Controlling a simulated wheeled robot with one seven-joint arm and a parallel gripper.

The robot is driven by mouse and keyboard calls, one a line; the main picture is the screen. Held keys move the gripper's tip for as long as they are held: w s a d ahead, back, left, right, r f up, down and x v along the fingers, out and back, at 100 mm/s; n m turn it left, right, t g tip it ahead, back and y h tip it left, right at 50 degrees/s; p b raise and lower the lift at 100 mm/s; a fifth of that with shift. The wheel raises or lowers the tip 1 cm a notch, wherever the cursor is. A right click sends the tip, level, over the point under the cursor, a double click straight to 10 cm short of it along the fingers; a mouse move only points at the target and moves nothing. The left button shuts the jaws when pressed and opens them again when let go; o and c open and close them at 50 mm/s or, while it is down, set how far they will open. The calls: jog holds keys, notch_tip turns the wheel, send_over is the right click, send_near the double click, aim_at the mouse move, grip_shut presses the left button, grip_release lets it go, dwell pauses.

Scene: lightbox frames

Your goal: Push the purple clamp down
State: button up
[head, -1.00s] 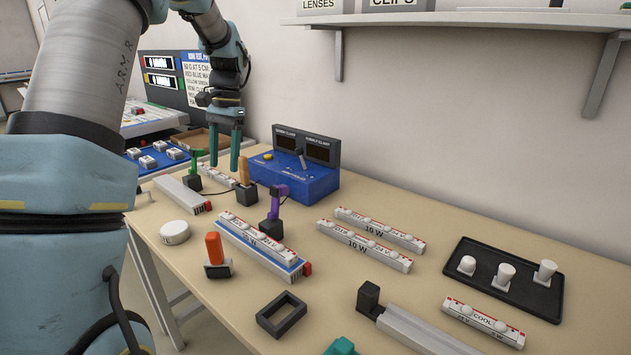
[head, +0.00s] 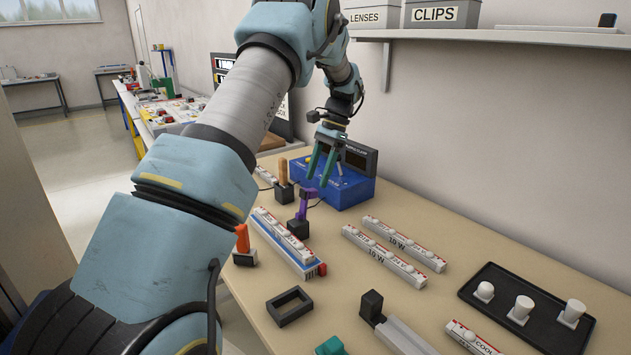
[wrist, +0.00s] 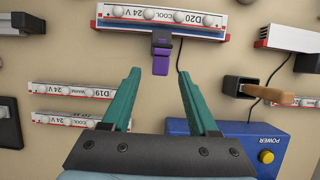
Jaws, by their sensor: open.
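The purple clamp (head: 304,205) has a dark base (head: 298,229) and stands beside a white LED bar on a blue-and-white holder (head: 270,243). Its purple lever stands up from the base in the head view. In the wrist view the purple lever (wrist: 161,60) shows at upper centre, just ahead of the fingertips and about in line with the gap between them. My gripper (head: 318,181) has green fingers spread apart and empty, above and behind the clamp, in front of the blue power box. The fingers (wrist: 160,74) also show open in the wrist view.
The blue power box (head: 350,192) stands close behind my gripper. A clamp with an orange-brown handle (head: 283,172) is left of the purple one; an orange-handled clamp (head: 242,240) is nearer. Two white LED bars (head: 385,255) lie to the right. A shelf (head: 480,37) overhangs the back.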

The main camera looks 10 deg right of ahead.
aim_at(313, 189)
jog(key=shift+x, duration=1.55)
grip_shut()
